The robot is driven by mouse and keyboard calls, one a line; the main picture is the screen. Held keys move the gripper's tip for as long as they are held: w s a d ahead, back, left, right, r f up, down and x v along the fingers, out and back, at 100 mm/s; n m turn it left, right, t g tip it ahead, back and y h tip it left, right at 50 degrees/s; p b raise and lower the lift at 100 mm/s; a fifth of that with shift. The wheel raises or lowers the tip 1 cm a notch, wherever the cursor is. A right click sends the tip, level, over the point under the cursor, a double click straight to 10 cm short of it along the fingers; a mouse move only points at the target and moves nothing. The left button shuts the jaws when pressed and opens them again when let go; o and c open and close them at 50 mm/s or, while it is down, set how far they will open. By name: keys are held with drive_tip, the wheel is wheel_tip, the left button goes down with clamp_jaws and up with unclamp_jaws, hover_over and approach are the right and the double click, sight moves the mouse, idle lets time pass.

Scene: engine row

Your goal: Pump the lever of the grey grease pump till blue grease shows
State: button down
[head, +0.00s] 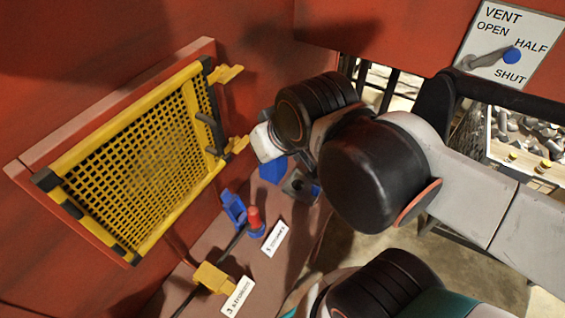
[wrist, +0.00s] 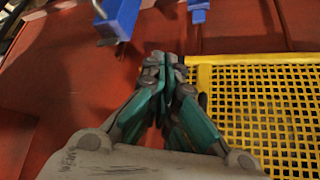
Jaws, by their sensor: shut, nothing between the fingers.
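A small grey block with a dark round opening (head: 298,184) sits on the reddish ledge, partly behind my arm in the head view. It may be the grey grease pump; I cannot make out its lever or any blue grease on it. My gripper (wrist: 166,62) is shut and empty in the wrist view, its teal and grey fingers together in front of the red wall. It touches no blue part there. In the head view my arm reaches toward the wall above the ledge, and its fingers are hidden.
A yellow mesh guard (head: 145,165) is on the red wall, also beside my gripper in the wrist view (wrist: 265,110). A red knob (head: 254,217), a yellow block (head: 213,277) with a dark rod and white labels (head: 238,296) are on the ledge. A vent lever (head: 490,60) is upper right.

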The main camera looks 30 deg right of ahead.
idle(0.3)
wheel_tip(320, 180, down, 8)
drive_tip(key=b, duration=0.5)
drive_tip(key=shift+f, duration=0.25)
idle(0.3)
